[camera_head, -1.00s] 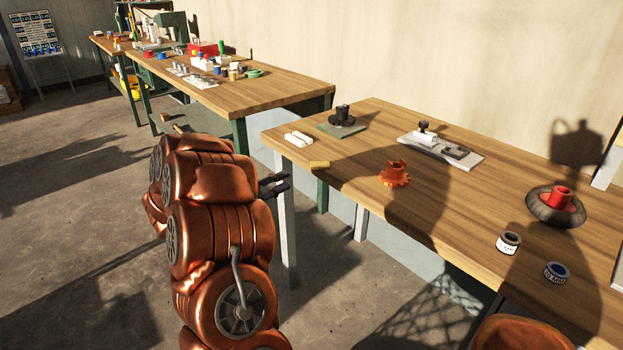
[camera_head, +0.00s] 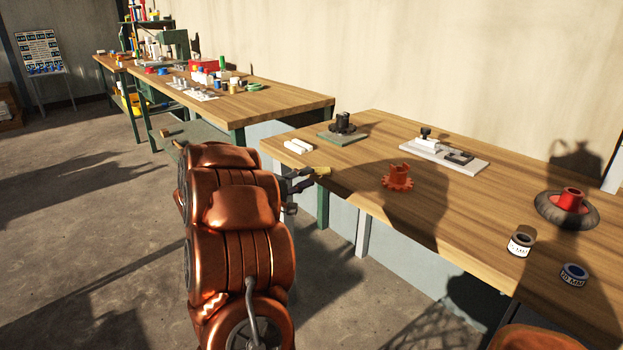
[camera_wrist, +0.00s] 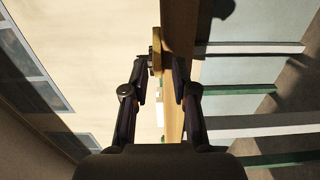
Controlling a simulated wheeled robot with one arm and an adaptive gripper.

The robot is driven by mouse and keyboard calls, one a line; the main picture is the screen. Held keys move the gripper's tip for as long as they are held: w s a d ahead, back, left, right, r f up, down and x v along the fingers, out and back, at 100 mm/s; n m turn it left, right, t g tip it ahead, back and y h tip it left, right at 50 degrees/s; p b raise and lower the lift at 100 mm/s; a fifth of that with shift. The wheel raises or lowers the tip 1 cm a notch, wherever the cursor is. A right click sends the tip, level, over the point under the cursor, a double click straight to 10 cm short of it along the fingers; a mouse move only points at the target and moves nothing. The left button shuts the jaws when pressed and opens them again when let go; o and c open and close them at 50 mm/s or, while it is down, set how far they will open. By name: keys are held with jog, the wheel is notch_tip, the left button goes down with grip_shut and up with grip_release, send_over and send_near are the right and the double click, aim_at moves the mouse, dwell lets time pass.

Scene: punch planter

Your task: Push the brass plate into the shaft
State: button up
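The brass plate (camera_head: 321,171) is a small yellow piece at the near left edge of the closer workbench, directly beside my gripper (camera_head: 305,180). I cannot tell which part is the shaft. A black fixture (camera_head: 342,124) on a green base and an orange toothed part (camera_head: 398,178) stand on the bench.
The closer workbench (camera_head: 450,205) has white blocks (camera_head: 298,146) near the plate. A grey-white base with metal parts (camera_head: 445,152) lies at the back. A red-and-black wheel part (camera_head: 568,205) and two labelled rings stand right. Another cluttered bench (camera_head: 280,99) is behind left.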

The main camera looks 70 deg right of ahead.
jog(key=shift+p+x, duration=0.6)
jog(key=shift+x, duration=0.4)
grip_shut()
dwell(0.4)
notch_tip(320, 180, up, 3)
jog(key=p, duration=0.3)
jog(key=shift+f+p, duration=0.2)
jog(key=shift+p, duration=0.15)
